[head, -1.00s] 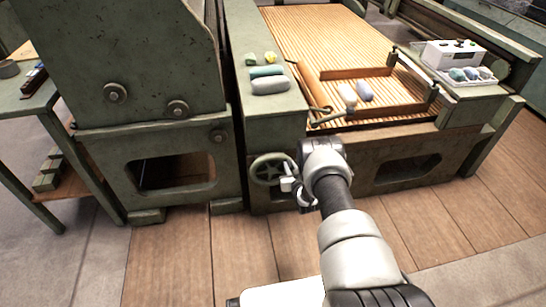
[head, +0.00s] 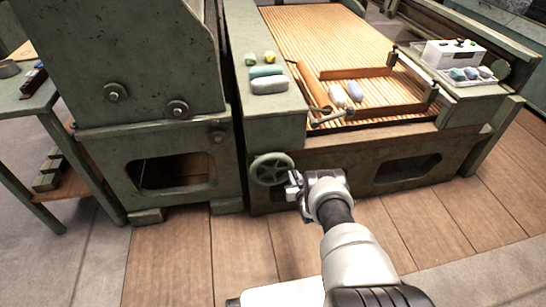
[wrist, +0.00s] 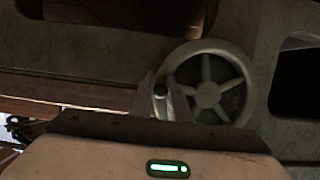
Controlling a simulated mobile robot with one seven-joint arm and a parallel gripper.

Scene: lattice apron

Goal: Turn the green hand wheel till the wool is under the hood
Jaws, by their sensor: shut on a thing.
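The green hand wheel (head: 272,169) is on the front of the green machine, with spokes inside its rim. It also shows in the wrist view (wrist: 208,85). My gripper (head: 292,190) is at the wheel's lower right. A white wool roll (head: 337,94) and a blue-grey wool roll (head: 355,91) lie side by side on the slatted apron (head: 315,40), inside a brown frame. I cannot tell for certain which part is the hood.
Several rolls and small lumps, including a grey roll (head: 269,85), lie on the green ledge left of the apron. A white tray (head: 466,82) with more lumps and a white box stand at the right. A large green housing (head: 110,60) fills the left. Floor is clear in front.

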